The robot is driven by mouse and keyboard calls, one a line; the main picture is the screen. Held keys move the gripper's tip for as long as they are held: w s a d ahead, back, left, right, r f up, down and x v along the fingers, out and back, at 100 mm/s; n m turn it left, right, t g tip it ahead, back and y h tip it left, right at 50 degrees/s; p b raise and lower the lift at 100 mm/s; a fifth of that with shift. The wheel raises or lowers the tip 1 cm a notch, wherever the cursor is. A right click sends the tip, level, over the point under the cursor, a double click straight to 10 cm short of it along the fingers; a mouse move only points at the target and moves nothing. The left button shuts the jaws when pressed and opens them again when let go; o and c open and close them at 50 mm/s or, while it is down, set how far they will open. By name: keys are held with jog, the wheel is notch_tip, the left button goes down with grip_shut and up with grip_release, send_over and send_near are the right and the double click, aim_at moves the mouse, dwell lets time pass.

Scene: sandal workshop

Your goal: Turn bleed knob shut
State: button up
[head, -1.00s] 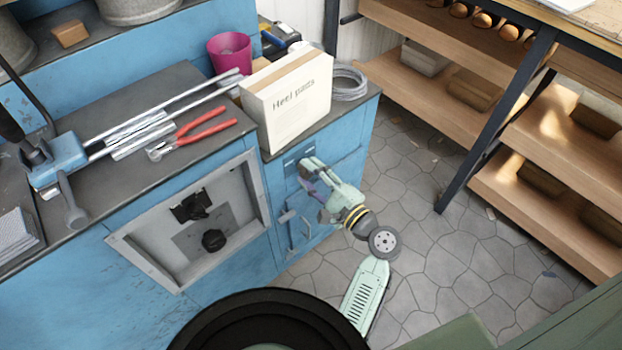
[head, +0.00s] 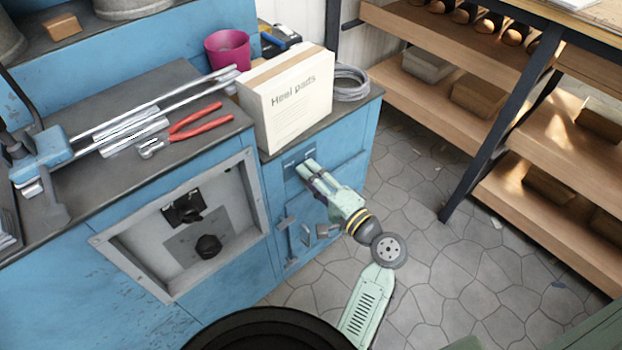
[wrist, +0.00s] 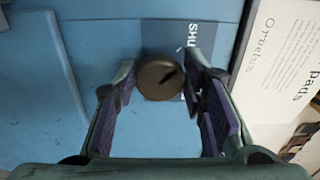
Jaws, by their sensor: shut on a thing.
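The bleed knob (wrist: 158,88) is a round dark-brown disc with a dark slanted mark on its face, on the blue panel in the wrist view. My gripper (wrist: 160,74) has its two purple-padded fingers on either side of the knob and is shut on it. A dark label (wrist: 193,38) behind the knob shows the letters "SHU"; a finger hides the rest. In the head view my gripper (head: 309,171) reaches the upper front of the blue cabinet (head: 275,190), under the box. My fingers hide the knob there.
Red-handled pliers (head: 190,122) and metal bars lie on the bench to the left. A recessed panel with a black knob (head: 208,247) is lower left. Wooden shelves (head: 440,105) stand right, beyond open floor.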

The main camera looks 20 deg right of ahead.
jog(key=o, duration=1.1)
jog(key=v, duration=1.2)
